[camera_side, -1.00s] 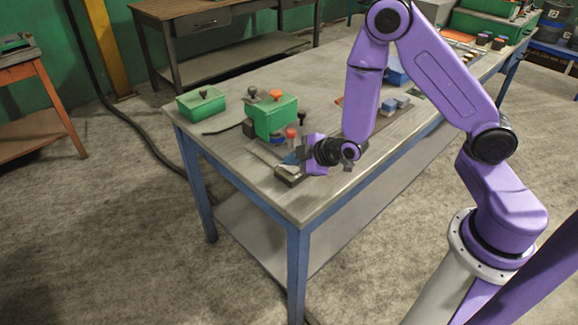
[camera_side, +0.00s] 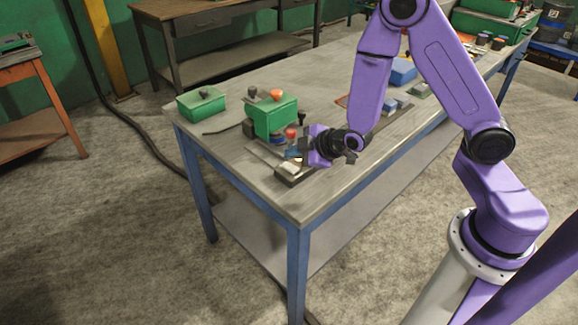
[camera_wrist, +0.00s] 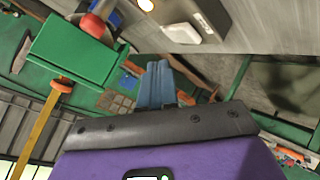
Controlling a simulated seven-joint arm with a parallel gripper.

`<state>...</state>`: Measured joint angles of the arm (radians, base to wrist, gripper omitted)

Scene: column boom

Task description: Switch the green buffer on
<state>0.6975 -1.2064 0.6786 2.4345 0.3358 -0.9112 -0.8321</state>
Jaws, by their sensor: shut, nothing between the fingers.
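The green buffer (camera_side: 273,117) stands on the near part of the bench, a green box with an orange knob on top and a red knob low at its front. In the wrist view its green body (camera_wrist: 75,50) is at upper left. A grey block (camera_side: 292,173) with a bright, lit spot lies in front of it. A pale switch-like plate (camera_wrist: 187,30) and a glowing lamp (camera_wrist: 146,4) show at the top of the wrist view. My gripper (camera_wrist: 155,65) is shut and empty, its blue fingers apart from the plate in that picture. In the side view my gripper (camera_side: 291,154) is beside the buffer's front; contact is unclear.
A green box with a dark knob (camera_side: 201,103) stands at the bench's left end. A dark cable lies between it and the buffer. Blue blocks (camera_side: 402,70) and small parts lie farther back. The bench middle (camera_side: 320,75) is mostly clear.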

